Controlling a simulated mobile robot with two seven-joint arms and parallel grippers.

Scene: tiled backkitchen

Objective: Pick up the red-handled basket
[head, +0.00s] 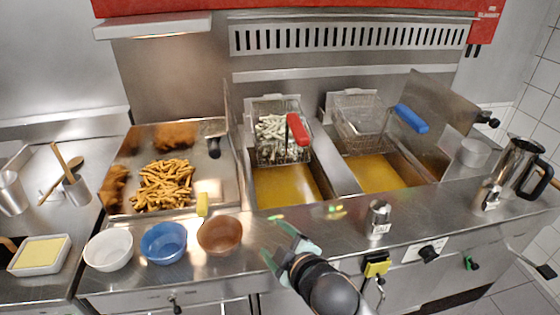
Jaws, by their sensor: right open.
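The red-handled basket (270,140) is a wire fry basket holding pale fries. It hangs at the back of the left fryer vat, above the yellow oil. Its red handle (298,130) points toward the front. My right gripper (276,243) is open and empty at the front edge of the counter, below and in front of the basket, well apart from it. My left gripper is not in view.
A blue-handled basket (362,124) hangs over the right vat. White (108,250), blue (164,243) and brown (220,235) bowls line the left front. A metal shaker (378,217) and a steel jug (512,170) stand to the right. A fry tray (222,175) lies left.

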